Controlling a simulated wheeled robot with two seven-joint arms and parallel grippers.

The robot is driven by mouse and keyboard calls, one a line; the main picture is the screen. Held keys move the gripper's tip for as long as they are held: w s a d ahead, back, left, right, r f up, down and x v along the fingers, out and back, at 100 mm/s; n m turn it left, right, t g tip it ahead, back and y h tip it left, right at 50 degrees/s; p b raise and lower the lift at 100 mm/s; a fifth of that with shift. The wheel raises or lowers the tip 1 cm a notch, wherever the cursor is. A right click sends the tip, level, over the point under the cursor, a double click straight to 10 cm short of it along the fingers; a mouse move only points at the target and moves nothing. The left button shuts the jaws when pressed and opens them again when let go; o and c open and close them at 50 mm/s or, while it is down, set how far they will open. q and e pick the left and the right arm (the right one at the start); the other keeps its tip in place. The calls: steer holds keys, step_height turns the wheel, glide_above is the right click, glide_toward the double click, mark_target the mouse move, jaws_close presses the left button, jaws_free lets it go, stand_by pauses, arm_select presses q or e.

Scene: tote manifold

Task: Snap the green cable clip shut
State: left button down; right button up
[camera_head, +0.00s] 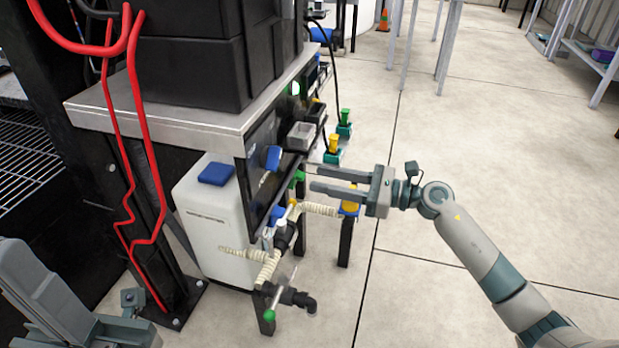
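A small green piece (298,177) sits on the front of the dark bench panel, below the grey box. It looks like the cable clip, but it is too small to tell whether it is open or shut. My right gripper (315,179) reaches in from the right with its two fingers apart and pointing left at the panel. Its fingertips appear close to the green piece; I cannot tell whether they touch. Nothing shows between the fingers. Grey parts of my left arm (60,310) show at the bottom left; its fingers cannot be made out clearly.
A cream corrugated hose (318,209) and black pipe fittings (290,297) lie below the panel. A white tank (215,225) with a blue cap stands under the bench. Red cables (140,130) hang at the left. Black totes (195,70) stand on the bench.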

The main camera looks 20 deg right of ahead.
mark_target(303, 175)
steer(key=x, duration=0.4)
steer(key=shift+w+a, duration=0.1)
steer(key=shift+a, duration=0.05)
steer(key=c, duration=0.9)
steer(key=shift+r, duration=0.1)
